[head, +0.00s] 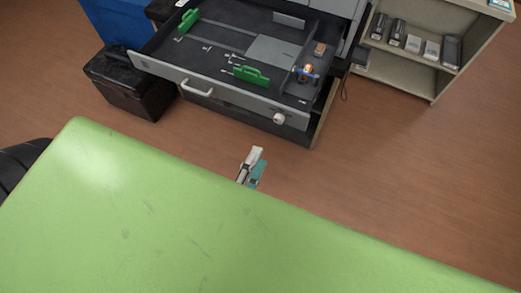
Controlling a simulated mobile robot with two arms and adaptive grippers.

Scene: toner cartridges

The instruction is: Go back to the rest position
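My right gripper is not in view. Several dark and light toner cartridges (431,49) stand on the shelf unit at the upper right.
A grey drawer or tray (228,94) is pulled out ahead, with green handles (251,75) and a small orange and blue part (308,72) in it. A black bin (131,83) stands left of it. The shelf unit (437,84) is at right. Brown floor (400,170) is clear at right.

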